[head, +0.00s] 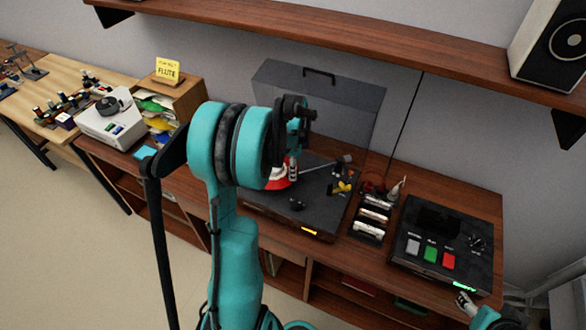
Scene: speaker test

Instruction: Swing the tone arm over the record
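The dark turntable (318,218) stands on the wooden cabinet, with its grey hinged lid (350,98) raised behind it. The tone arm (322,166) is a thin grey bar running left from its pivot at the back right of the deck. The record is mostly hidden behind my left arm; a red and white part (279,178) shows there. My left gripper (293,171) is above the deck near the tone arm's left end; whether it touches is unclear, and its finger opening is hidden. My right gripper (466,303) is low at the right, by the cabinet's front edge, its opening unclear.
A holder with several small items (371,230) stands right of the turntable. A black box with grey, green and red buttons (438,262) is farther right. A shelf (350,35) with a speaker (553,45) hangs above. A file box (178,108) stands left.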

